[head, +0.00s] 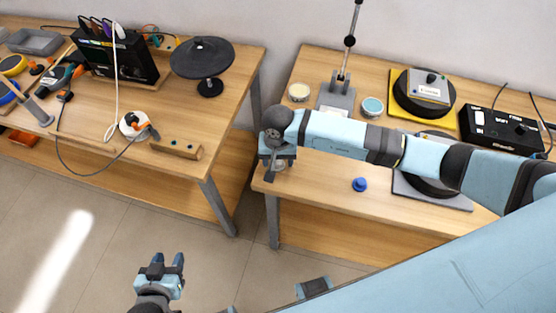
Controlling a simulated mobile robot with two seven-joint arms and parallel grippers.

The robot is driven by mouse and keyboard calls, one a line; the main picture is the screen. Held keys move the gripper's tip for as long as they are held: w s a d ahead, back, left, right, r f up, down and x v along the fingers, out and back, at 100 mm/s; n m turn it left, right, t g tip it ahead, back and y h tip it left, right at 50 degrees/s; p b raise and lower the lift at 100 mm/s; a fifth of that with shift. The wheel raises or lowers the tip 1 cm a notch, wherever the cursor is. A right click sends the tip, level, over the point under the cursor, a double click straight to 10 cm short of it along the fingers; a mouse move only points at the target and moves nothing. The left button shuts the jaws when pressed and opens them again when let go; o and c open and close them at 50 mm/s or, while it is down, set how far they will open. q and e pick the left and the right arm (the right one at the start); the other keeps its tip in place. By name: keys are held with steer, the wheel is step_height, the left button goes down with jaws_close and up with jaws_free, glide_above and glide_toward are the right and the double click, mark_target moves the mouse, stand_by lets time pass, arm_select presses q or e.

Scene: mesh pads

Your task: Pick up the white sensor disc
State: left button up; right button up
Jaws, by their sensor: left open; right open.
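My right gripper (275,176) is open over the front left corner of the right table, pointing down. A small pale round thing (281,164) shows partly at its fingers; it may be the white sensor disc, but the gripper hides much of it and I cannot tell whether they touch. Another white round piece (128,127) with an orange and grey part on it lies on the left table. My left gripper (165,265) is open and empty, low over the floor in front of the tables.
The right table (315,180) holds a blue knob (359,184), a cream-topped jar (299,91), a teal-topped jar (372,107), a stand (337,94) and a black box (500,130). The left table (215,110) has a dark round pad (202,56) and cables. A gap separates the tables.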

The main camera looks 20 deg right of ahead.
steer(key=shift+f, duration=0.45)
steer(key=shift+c, duration=0.2)
steer(key=c, duration=0.9)
steer(key=shift+c, duration=0.3)
steer(key=shift+r, duration=0.15)
